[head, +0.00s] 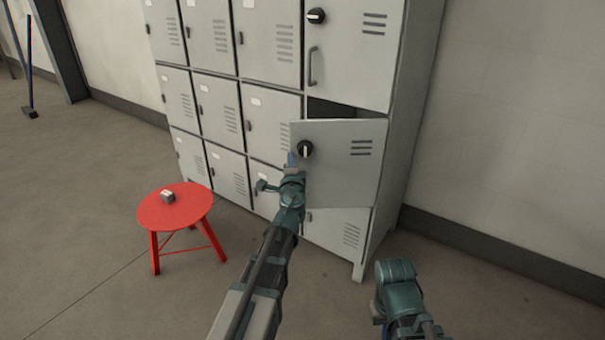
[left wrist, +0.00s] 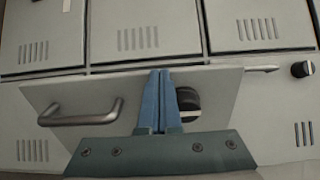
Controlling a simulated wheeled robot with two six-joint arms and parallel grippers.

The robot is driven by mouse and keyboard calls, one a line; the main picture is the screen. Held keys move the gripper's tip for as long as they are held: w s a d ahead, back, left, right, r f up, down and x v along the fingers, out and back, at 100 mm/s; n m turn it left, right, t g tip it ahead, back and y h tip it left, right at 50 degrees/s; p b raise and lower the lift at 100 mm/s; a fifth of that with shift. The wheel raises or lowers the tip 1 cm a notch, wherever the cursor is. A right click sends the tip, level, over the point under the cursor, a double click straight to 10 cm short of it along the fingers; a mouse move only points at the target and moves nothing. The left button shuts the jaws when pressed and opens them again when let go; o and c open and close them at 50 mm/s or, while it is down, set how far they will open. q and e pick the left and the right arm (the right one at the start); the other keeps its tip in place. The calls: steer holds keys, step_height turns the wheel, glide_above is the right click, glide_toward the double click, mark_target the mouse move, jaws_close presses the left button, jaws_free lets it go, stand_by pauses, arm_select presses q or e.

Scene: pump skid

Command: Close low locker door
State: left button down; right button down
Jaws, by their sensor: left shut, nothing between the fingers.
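A grey locker door (head: 340,165) in the right column, middle row, stands ajar, swung out from the locker bank, with a dark gap above it. It has a black round knob (head: 305,149) and vent slots. My left gripper (head: 291,160) is shut and empty, at the door's left edge near the knob. In the left wrist view its blue fingers (left wrist: 160,100) are together in front of the door (left wrist: 222,95), between a bar handle (left wrist: 80,112) and the black knob (left wrist: 188,103). I cannot tell whether they touch the door. My right arm shows at lower right; its fingertips are not visible.
The grey locker bank (head: 270,68) has several other doors, which look shut. A red stool (head: 160,212) with a small grey block (head: 168,196) on it stands to the left. The floor between stool and lockers is open. A wall is on the right.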

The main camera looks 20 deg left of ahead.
arm_select(q)
steer(key=w+d+x, duration=0.1)
steer(key=d+x, duration=0.1)
steer(key=x, duration=1.3)
steer(key=shift+w, duration=0.2)
arm_select(e)
steer(key=shift+s+d, duration=0.1)
steer(key=shift+s, duration=0.15)
arm_select(q)
steer(key=shift+s+d, duration=0.1)
